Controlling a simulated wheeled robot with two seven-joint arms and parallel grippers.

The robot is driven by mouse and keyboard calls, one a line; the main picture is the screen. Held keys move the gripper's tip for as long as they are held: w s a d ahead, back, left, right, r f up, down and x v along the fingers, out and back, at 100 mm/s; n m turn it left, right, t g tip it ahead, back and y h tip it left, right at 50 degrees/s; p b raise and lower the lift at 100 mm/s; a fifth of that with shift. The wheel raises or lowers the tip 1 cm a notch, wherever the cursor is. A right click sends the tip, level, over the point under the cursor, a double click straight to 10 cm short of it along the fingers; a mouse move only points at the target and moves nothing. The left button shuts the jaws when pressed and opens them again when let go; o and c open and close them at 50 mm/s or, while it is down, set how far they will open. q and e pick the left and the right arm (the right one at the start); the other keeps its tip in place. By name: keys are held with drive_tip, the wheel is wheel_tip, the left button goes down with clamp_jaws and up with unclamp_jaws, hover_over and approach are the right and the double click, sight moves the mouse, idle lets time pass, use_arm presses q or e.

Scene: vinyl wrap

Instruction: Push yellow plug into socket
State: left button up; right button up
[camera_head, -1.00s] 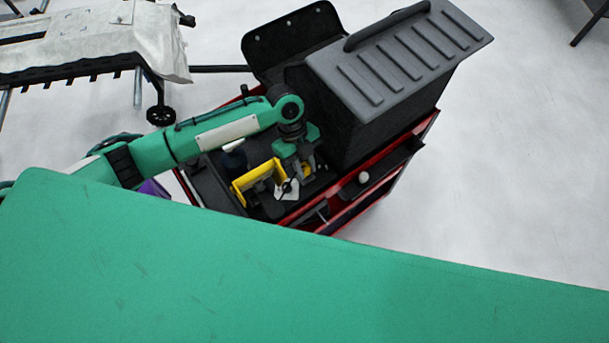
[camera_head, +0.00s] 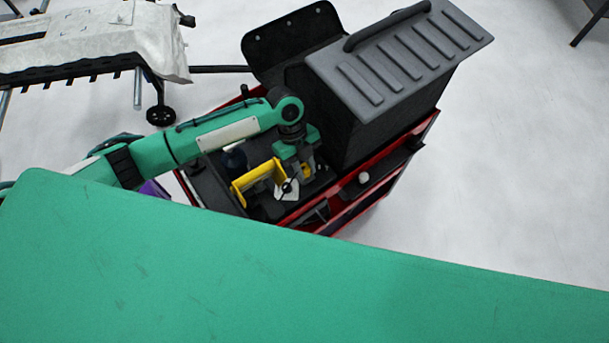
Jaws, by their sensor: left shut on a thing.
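My left arm comes in from the left over a red and black cart (camera_head: 340,213). My left gripper (camera_head: 303,172) points down into the cart's open top, beside the black box. It is shut on a small yellow thing (camera_head: 307,171), likely the yellow plug, mostly hidden by the fingers. A yellow bin (camera_head: 246,184) stands just left of the gripper, with a white piece (camera_head: 287,190) by it. I cannot make out the socket. My right gripper is not in view.
A black box with a ribbed grey lid (camera_head: 390,65) stands close to the right of the gripper. A white ball (camera_head: 364,178) lies on the cart's right ledge. A white-covered table (camera_head: 95,45) on wheels is at the upper left.

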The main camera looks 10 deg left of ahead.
use_arm(q)
drive_tip(key=shift+f, duration=0.25)
idle(0.3)
drive_tip(key=o, duration=1)
drive_tip(key=shift+o, duration=0.2)
